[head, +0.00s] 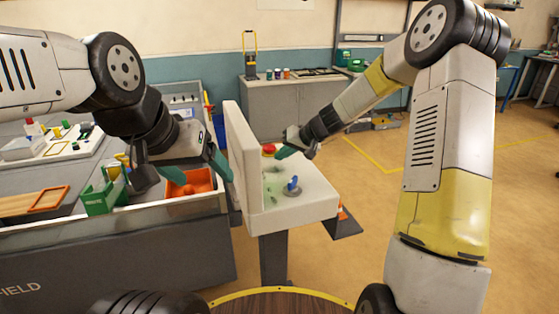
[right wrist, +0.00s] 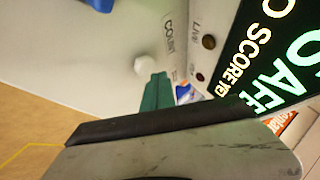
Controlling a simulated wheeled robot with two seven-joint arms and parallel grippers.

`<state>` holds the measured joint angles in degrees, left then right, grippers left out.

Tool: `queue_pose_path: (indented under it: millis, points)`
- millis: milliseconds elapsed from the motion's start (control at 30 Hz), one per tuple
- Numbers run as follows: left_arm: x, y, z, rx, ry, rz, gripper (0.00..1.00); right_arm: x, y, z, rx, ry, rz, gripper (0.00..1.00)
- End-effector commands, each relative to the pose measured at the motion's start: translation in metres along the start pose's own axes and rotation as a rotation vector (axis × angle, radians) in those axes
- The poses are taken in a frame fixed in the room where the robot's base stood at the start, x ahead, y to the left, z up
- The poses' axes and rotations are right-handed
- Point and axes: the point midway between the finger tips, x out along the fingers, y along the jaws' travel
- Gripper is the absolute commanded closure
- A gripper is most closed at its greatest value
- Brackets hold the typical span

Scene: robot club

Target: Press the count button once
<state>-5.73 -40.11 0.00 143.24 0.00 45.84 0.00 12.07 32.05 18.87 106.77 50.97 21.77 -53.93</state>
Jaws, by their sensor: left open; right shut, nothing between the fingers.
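The count button is a small white round knob (right wrist: 145,65) in the right wrist view, on the white console face beside the printed label COUNT (right wrist: 169,37). My right gripper's green fingers (right wrist: 158,78) are together and empty. Their tips appear just beside and below the button in that picture; whether they touch it I cannot tell. In the head view my right gripper (head: 281,153) is over the white console (head: 303,205), close to a red button (head: 268,148). The white button cannot be made out there. My left gripper (head: 199,171) is open and empty, left of the console.
A lit display (right wrist: 270,50) reads SAFE and SCORE beside a dark LIVE lamp (right wrist: 208,42). A blue knob (head: 292,184) stands on the console. An orange bin (head: 192,185) and green crate (head: 103,195) lie on the table below my left gripper. Floor to the right is open.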

Motion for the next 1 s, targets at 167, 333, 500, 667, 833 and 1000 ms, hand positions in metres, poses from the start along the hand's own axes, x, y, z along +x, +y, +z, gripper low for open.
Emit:
queue_pose_path:
  millis: [167,333,500,667,833,1000]
  points:
    - [0.0,0.0,0.0,0.0,0.0,0.0,0.23,0.0,0.0,0.0,0.0,0.0,0.0,1.0]
    - [0.0,0.0,0.0,0.0,0.0,0.0,0.23,0.0013,0.0012,0.0011,0.001,0.0,0.0,1.0]
    - [0.0,0.0,0.0,0.0,0.0,0.0,0.23,0.005,0.0042,0.0042,0.001,-0.001,0.0,1.0]
    - [0.0,0.0,0.0,0.0,0.0,0.0,0.23,0.0057,0.0041,0.0045,0.0,0.0,0.0,1.0]
    - [0.0,0.0,0.0,0.0,0.0,0.0,0.23,0.0057,0.0042,0.0044,0.0,0.0,0.0,1.0]
    - [0.0,0.0,0.0,0.0,0.0,0.0,0.23,0.0065,0.0047,0.0049,0.0,0.0,0.0,1.0]
